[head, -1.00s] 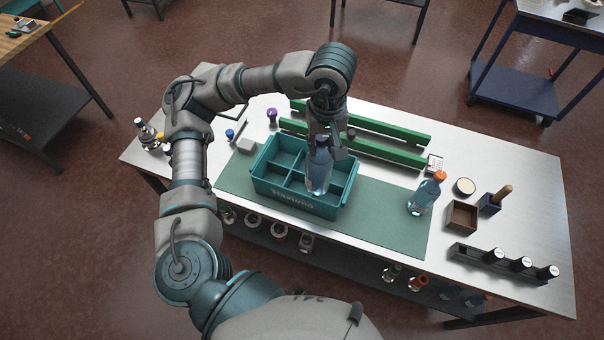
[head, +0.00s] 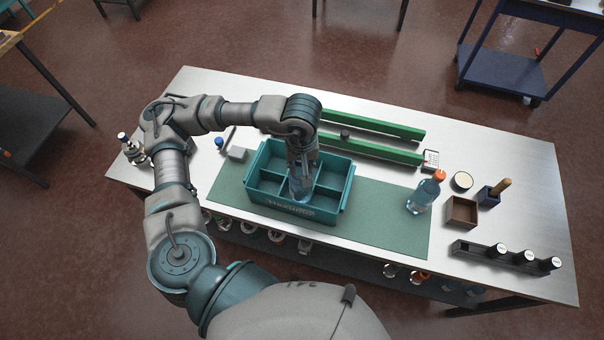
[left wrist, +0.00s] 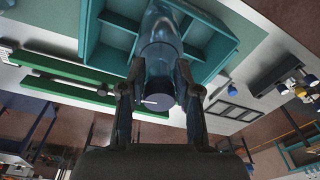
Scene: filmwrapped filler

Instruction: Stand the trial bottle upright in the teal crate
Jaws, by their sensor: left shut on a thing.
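The trial bottle (head: 301,189), clear blue with a dark cap, is upright or nearly so over the front middle of the teal crate (head: 318,216). Its lower end shows at the crate's front wall; I cannot tell whether it touches the crate floor. My left gripper (head: 302,163) is shut on it near the top, pointing down. In the left wrist view the fingers (left wrist: 157,96) flank the bottle's neck and dark cap (left wrist: 150,98), with the bottle body (left wrist: 160,45) running into the crate (left wrist: 105,45). The crate's other visible compartments look empty. My right gripper is not in view.
A blue bottle with an orange cap (head: 425,192) stands right of the crate on the green mat (head: 385,215). Green rails (head: 375,148) lie behind the crate. A brown box (head: 462,212) and a black rack of dark vials (head: 505,254) are at the right.

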